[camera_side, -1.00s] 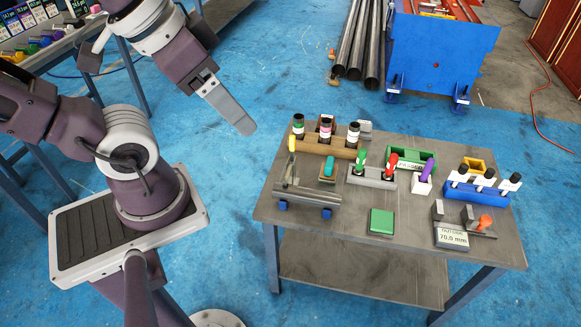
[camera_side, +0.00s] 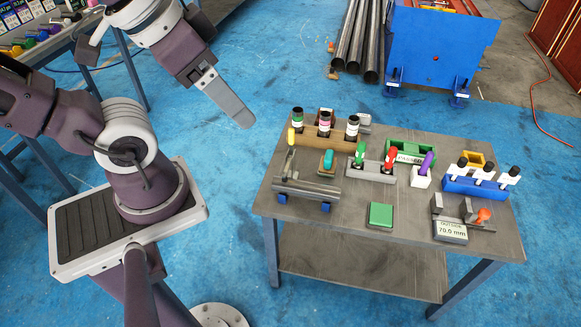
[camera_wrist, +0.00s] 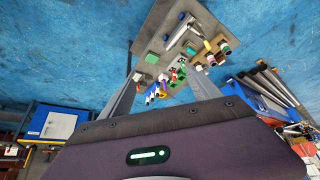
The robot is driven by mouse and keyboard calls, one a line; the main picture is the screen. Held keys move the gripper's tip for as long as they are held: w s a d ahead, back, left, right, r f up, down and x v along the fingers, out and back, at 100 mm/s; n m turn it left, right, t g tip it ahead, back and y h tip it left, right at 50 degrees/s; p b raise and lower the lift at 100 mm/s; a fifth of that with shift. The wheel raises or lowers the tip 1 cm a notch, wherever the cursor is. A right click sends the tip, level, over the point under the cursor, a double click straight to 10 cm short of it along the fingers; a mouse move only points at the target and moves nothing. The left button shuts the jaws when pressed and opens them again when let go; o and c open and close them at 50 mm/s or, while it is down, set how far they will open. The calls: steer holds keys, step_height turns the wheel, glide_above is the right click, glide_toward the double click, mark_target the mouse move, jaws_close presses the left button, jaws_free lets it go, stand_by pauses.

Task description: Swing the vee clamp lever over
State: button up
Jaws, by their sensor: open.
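A grey metal tube (camera_side: 310,189) lies across blue vee supports (camera_side: 283,198) at the left front of the table. Beside it a thin lever with a yellow tip (camera_side: 291,136) stands roughly upright at the tube's left end.
Behind the tube is a wooden rack (camera_side: 322,141) with dark-capped bottles. A grey block (camera_side: 371,171) holds green and red pieces. A green block (camera_side: 381,215), a blue rack (camera_side: 474,189) and a 70.0 mm display (camera_side: 451,231) stand rightward. The front table edge is clear.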

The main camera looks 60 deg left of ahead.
steer(key=shift+w, duration=0.1)
steer(key=c, duration=0.3)
steer(key=shift+n+g, duration=0.6)
steer(key=shift+n, duration=0.3)
steer(key=w, duration=0.2)
steer(key=w+a, duration=0.1)
steer(key=w, duration=0.1)
steer(key=w+a, duration=0.1)
steer(key=w, duration=0.1)
steer(key=shift+r, duration=0.1)
steer(key=c, duration=0.5)
steer(key=n+g, duration=0.4)
steer(key=n, duration=0.3)
glide_above(292, 129)
step_height(292, 129, down, 21)
steer(key=shift+f, duration=4.7)
steer(key=shift+c, duration=0.3)
jaws_close()
